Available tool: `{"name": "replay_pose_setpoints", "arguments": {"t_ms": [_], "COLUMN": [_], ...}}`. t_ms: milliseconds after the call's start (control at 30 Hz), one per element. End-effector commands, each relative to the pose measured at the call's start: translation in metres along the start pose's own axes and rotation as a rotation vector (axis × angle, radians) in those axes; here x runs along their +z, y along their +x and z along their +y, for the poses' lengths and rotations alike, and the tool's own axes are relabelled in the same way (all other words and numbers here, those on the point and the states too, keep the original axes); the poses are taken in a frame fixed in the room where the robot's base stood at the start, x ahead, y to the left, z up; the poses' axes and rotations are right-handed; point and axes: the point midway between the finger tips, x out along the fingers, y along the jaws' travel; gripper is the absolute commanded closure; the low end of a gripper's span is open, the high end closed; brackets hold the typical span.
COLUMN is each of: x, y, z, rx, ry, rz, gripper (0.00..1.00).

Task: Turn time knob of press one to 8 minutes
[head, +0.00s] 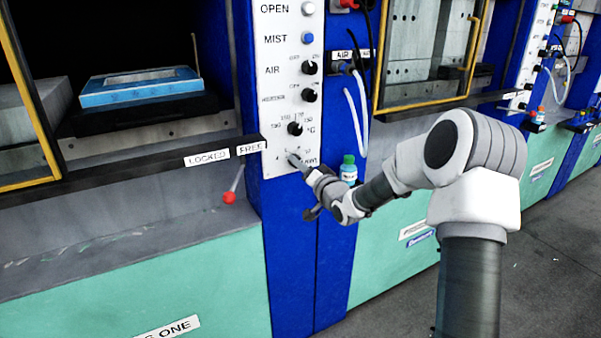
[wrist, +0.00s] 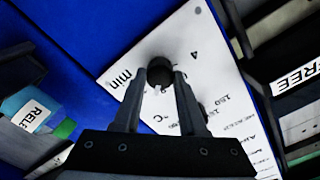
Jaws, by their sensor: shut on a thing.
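The time knob (wrist: 159,71) is a round black knob at the bottom of the white control panel (head: 278,45) of press one. The marks "min" and "4" show beside it in the wrist view. My gripper (wrist: 163,80) is shut on the knob, with one finger on each side of it. In the head view my gripper (head: 297,162) reaches the panel's bottom from the right and covers most of the knob. Part of the dial's numbers is hidden by the fingers, and I cannot read the knob's setting.
The °C knob (head: 295,128), heater knob (head: 308,95) and air knob (head: 309,67) are above. A dark bar (head: 130,158) marked LOCKED and FREE ends left of the panel, near a red-balled lever (head: 229,197). A green-capped bottle (head: 349,170) stands just right of my gripper.

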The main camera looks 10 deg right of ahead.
Motion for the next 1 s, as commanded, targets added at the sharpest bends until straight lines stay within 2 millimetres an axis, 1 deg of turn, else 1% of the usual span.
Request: {"name": "replay_pose_setpoints", "arguments": {"t_ms": [33, 200, 500, 700, 1000], "x": [0.0035, 0.0031, 0.0022, 0.0018, 0.0007], "y": [0.0001, 0.0001, -0.0001, 0.0000, -0.0002], "z": [0.0028, 0.0021, 0.0015, 0.0004, 0.0000], "rx": [-0.001, -0.002, 0.000, 0.000, 0.001], "ry": [-0.044, -0.187, -0.385, -0.458, -0.492], "rz": [0.001, 0.001, 0.000, -0.001, -0.001], "gripper": [1.00, 1.00, 1.00, 1.00, 1.00]}}
